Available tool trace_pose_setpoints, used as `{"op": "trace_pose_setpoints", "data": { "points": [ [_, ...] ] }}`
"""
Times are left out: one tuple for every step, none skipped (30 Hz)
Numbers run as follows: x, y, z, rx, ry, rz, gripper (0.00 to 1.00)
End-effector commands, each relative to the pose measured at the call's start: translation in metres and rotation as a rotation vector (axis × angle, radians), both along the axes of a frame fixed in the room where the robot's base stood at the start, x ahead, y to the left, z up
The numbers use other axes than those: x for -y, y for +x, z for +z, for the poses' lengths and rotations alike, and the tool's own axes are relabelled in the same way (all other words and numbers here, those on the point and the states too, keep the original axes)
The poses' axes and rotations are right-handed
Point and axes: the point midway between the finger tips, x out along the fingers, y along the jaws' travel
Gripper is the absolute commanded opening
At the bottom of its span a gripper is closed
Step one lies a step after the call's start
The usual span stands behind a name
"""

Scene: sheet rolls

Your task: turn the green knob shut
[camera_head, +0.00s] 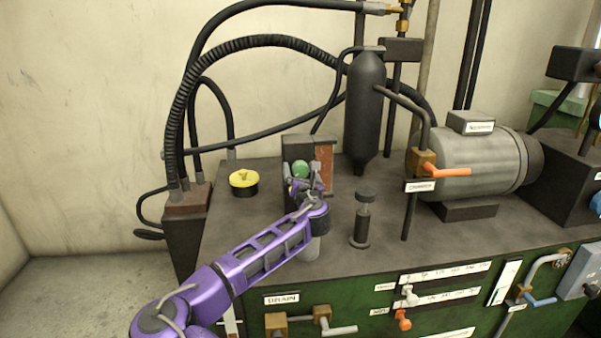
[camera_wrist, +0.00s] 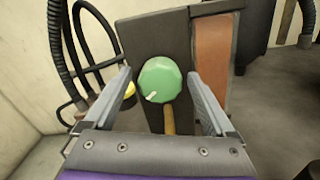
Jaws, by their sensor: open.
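The green knob (camera_wrist: 160,80) is faceted and has a small white mark on its lower left face. A brass stem (camera_wrist: 169,119) runs from below it. It sits in front of a dark upright block; in the head view the knob (camera_head: 301,169) shows just above my gripper. My gripper (camera_wrist: 163,92) is open, with one finger on each side of the knob and a visible gap on both sides. It also shows in the head view (camera_head: 303,187), where it hides the lower part of the block. I cannot tell how far the fingertips reach past the knob.
A yellow-topped black knob (camera_head: 244,182) stands left of the block. A dark valve post (camera_head: 363,218) stands to the right on the bench (camera_head: 270,215). A tall black cylinder (camera_head: 365,105) and an orange-handled valve (camera_head: 441,171) are behind and right. Black hoses (camera_head: 190,100) run at the left.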

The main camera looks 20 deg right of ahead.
Motion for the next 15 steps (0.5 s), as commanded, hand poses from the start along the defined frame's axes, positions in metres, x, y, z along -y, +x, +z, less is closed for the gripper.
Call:
{"op": "trace_pose_setpoints", "data": {
  "points": [
    [0.0007,0.0022,-0.0002,0.0,0.0,0.0,0.9],
    [0.0009,0.0029,-0.0001,0.0,0.0,0.0,0.9],
    [0.001,0.0035,-0.0001,0.0,0.0,0.0,0.9],
    [0.001,0.0037,-0.0001,0.0,0.0,0.0,0.9],
    [0.0011,0.0038,0.0,0.0,0.0,0.0,0.9],
    [0.001,0.0037,0.0,0.0,0.0,0.0,0.9],
    [0.001,0.0037,0.0,0.0,0.0,0.0,0.9],
    [0.0009,0.0036,0.0001,0.0,0.0,0.0,0.9],
    [0.0009,0.0036,0.0001,0.0,0.0,0.0,0.9],
    [0.0009,0.0036,0.0001,0.0,0.0,0.0,0.9],
    [0.0007,0.0035,0.0001,0.0,0.0,0.0,0.84],
    [0.0007,0.0035,0.0001,0.0,0.0,0.0,0.77],
    [0.0007,0.0035,0.0001,0.0,0.0,0.0,0.71],
    [0.0007,0.0035,0.0001,0.0,0.0,0.0,0.66],
    [0.0007,0.0034,0.0001,0.0,0.001,0.0,0.59]
  ]
}}
